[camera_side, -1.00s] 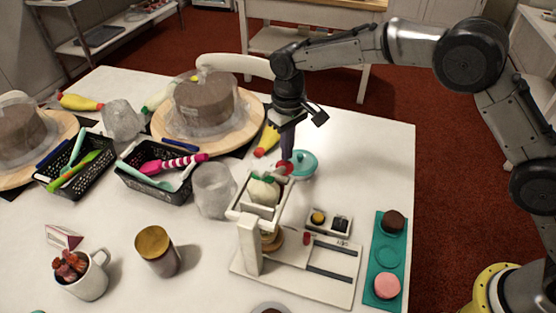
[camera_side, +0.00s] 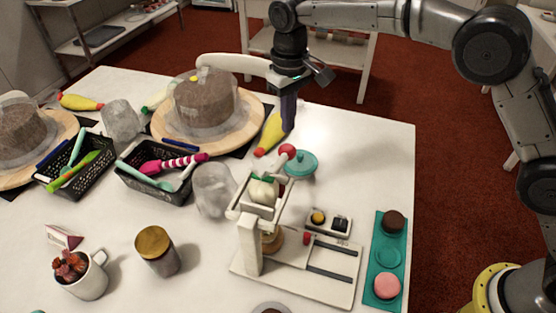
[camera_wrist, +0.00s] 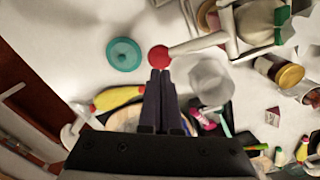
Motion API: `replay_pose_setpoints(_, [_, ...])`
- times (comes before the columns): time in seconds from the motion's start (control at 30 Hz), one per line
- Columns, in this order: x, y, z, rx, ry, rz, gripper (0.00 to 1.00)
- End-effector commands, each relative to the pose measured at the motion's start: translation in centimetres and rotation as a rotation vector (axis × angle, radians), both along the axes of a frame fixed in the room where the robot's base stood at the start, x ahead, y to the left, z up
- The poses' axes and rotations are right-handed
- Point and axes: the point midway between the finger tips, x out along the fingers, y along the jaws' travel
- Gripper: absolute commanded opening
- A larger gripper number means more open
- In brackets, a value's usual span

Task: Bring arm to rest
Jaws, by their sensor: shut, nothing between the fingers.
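My gripper (camera_side: 288,128) hangs fingers-down above the back right part of the white table (camera_side: 350,150). Its dark fingers are together with nothing between them; they also show in the wrist view (camera_wrist: 160,78). Just below the fingertips in the side view is the red ball knob (camera_side: 287,150) of a white tabletop device (camera_side: 249,245). The knob shows beyond the fingertips in the wrist view (camera_wrist: 159,57). A gap shows between fingers and knob in the side view.
A teal lid (camera_side: 301,164) lies right of the knob. A yellow piping bag (camera_side: 270,134) lies behind. Cakes on turntables, black baskets (camera_side: 155,183) and a clear cup (camera_side: 213,190) stand left. A teal tray (camera_side: 384,265) is at right. The back right table corner is clear.

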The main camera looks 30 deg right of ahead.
Motion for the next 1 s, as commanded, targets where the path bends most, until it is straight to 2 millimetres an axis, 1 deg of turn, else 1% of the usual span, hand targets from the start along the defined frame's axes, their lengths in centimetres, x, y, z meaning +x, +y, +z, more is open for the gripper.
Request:
replay_pose_setpoints(0.1, [0.0,0.0,0.3,0.0,0.0,0.0,0.0])
replay_pose_setpoints(0.5, [0.1,-0.2,0.3,0.0,-0.001,-0.003,0.0])
replay_pose_setpoints(0.57, [0.3,-0.7,0.9,0.005,-0.011,-0.013,0.0])
replay_pose_setpoints(0.67, [0.7,-2.0,4.1,0.027,-0.064,-0.037,0.0])
replay_pose_setpoints(0.7, [0.5,-2.9,5.9,0.037,-0.089,-0.051,0.0])
replay_pose_setpoints(0.77, [-0.2,-4.6,8.5,0.05,-0.121,-0.075,0.0])
replay_pose_setpoints(0.8, [-1.0,-5.8,10.2,0.056,-0.14,-0.092,0.0])
replay_pose_setpoints(0.87, [-2.4,-7.6,12.4,0.066,-0.169,-0.117,0.0])
replay_pose_setpoints(0.9, [-3.4,-8.8,13.7,0.071,-0.187,-0.132,0.0])
replay_pose_setpoints(0.97, [-5.0,-10.5,15.4,0.078,-0.213,-0.153,0.0])
replay_pose_setpoints(1.0, [-6.2,-11.5,16.4,0.082,-0.233,-0.165,0.0])
